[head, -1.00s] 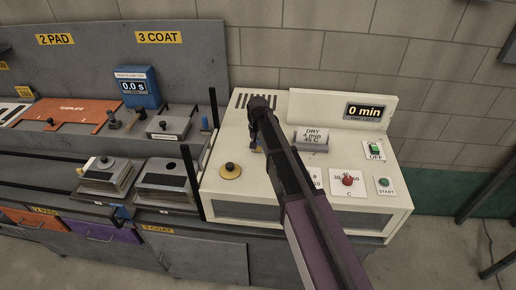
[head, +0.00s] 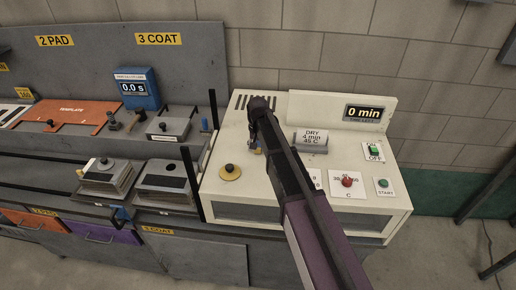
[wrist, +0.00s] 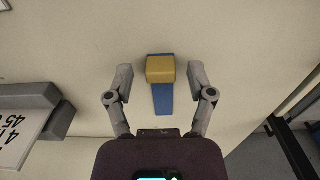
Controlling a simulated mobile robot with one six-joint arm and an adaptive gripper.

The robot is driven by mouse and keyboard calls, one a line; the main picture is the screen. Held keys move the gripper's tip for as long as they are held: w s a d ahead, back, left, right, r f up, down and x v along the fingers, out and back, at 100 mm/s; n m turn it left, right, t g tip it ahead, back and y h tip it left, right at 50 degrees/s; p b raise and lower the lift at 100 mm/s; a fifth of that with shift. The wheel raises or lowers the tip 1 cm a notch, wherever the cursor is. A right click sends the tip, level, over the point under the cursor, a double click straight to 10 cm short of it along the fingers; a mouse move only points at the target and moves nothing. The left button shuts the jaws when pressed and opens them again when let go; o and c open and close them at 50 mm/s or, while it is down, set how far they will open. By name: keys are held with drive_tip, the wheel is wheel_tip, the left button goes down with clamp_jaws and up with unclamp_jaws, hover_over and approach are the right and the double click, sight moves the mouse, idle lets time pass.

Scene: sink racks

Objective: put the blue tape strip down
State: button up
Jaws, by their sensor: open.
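The blue tape strip (wrist: 163,98) lies flat on the cream top of the dryer in the wrist view, with a yellow block (wrist: 160,69) on its upper part. My gripper (wrist: 160,70) is open, with one finger on each side of the block and a gap on both sides. The fingers do not touch the block or the strip.
The COAT station's blue timer (head: 136,88) is further left.

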wheel_tip(320, 180, up, 12)
drive_tip(key=p, duration=1.1)
drive_tip(key=shift+f, duration=0.2)
idle(0.6)
drive_tip(key=s+d, duration=2.1)
drive_tip(key=d, duration=0.2)
drive_tip(key=shift+s+d, duration=0.15)
drive_tip(key=shift+s, duration=0.2)
